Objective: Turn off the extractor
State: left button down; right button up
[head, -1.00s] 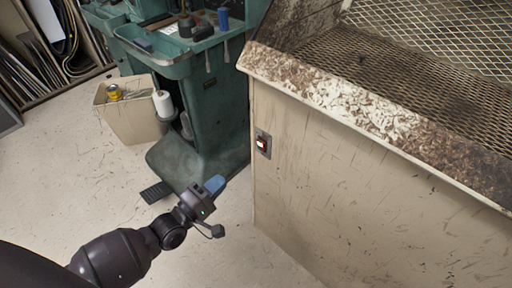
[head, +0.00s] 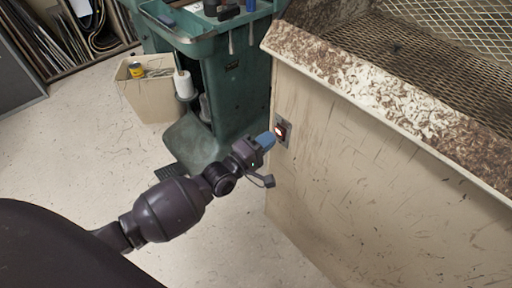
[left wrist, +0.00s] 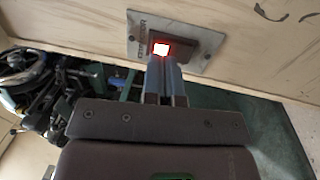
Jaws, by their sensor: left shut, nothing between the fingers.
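The extractor (head: 350,150) is a large beige cabinet with a worn, stained rim and a metal mesh top, on the right of the head view. Its switch (head: 280,131) sits on a small metal plate on the side panel. In the left wrist view the switch (left wrist: 161,49) glows red-white on its plate (left wrist: 196,42). My left gripper (head: 266,140) is shut and empty, with its blue fingertips at the switch. In the left wrist view the fingertips (left wrist: 164,64) are just below the lit rocker; whether they touch it I cannot tell. My right gripper is not in view.
A green machine (head: 240,85) with a tray of tools stands behind my left gripper. A beige bin (head: 150,98) with a yellow can stands left of it. The pale floor (head: 80,140) at the left is clear.

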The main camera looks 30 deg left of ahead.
pick_arm(q)
jog(key=shift+x, duration=0.8)
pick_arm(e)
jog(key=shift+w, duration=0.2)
